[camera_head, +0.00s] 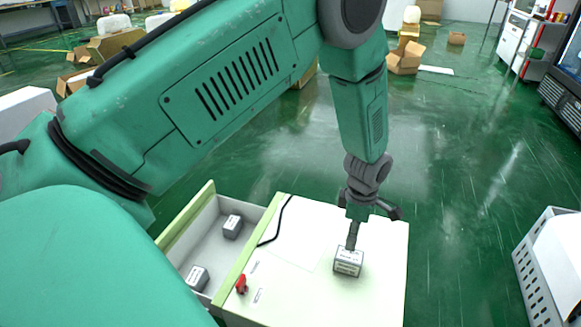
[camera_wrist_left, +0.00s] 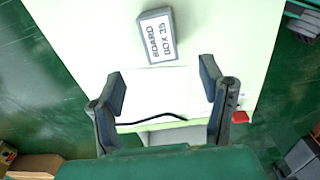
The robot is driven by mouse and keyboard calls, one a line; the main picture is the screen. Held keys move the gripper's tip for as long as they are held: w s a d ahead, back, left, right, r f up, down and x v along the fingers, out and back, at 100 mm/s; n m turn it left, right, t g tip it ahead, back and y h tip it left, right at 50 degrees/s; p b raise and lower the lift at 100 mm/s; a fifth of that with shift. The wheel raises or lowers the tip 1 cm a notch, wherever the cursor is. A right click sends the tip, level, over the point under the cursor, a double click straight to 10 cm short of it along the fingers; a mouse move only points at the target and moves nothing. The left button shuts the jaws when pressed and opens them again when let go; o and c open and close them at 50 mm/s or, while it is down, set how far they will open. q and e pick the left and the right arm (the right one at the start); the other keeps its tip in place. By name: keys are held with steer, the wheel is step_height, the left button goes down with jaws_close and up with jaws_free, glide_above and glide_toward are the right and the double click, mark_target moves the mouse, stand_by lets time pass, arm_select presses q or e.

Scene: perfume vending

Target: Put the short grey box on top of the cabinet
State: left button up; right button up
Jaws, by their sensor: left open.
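A grey box (camera_head: 348,263) with a white label rests on the white top of the cabinet (camera_head: 385,285). In the left wrist view this box (camera_wrist_left: 157,36) lies beyond my fingertips, and its label seems to read "BOARD BOX" with a number. My left gripper (camera_head: 358,228) is over the cabinet top, close to the box; its open fingers (camera_wrist_left: 163,86) have nothing between them. Two more grey boxes, one farther back (camera_head: 232,226) and one nearer (camera_head: 197,277), lie in the open drawer (camera_head: 208,248). My right gripper is out of view.
A black cable (camera_head: 276,226) lies over the cabinet's left edge, and a red part (camera_head: 241,284) sits near its front left. A white perforated basket (camera_head: 535,270) stands at the right. Cardboard boxes (camera_head: 405,58) lie far back on the green floor. Free cabinet top surrounds the box.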

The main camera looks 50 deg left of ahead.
arm_select(q)
steer(key=s+f+m, duration=0.3)
steer(key=s, duration=0.2)
steer(key=s+a+f+m, duration=0.1)
steer(key=s+f+m, duration=0.1)
steer(key=s+m, duration=0.2)
steer(key=s+a+f+m, duration=0.1)
steer(key=s+f+m, duration=0.2)
steer(key=s, duration=0.2)
steer(key=shift+s+f+m, duration=0.3)
steer(key=shift+s+m, duration=0.05)
steer(key=shift+m, duration=0.05)
steer(key=s+m, duration=0.4)
steer(key=s, duration=0.1)
steer(key=s+m, duration=0.2)
steer(key=s, duration=0.1)
steer(key=shift+f, duration=0.4)
steer(key=s+r+m, duration=0.1)
steer(key=s+m, duration=0.5)
steer(key=s, duration=0.1)
steer(key=shift+s+a+r+m, duration=0.2)
steer(key=shift+m, duration=0.2)
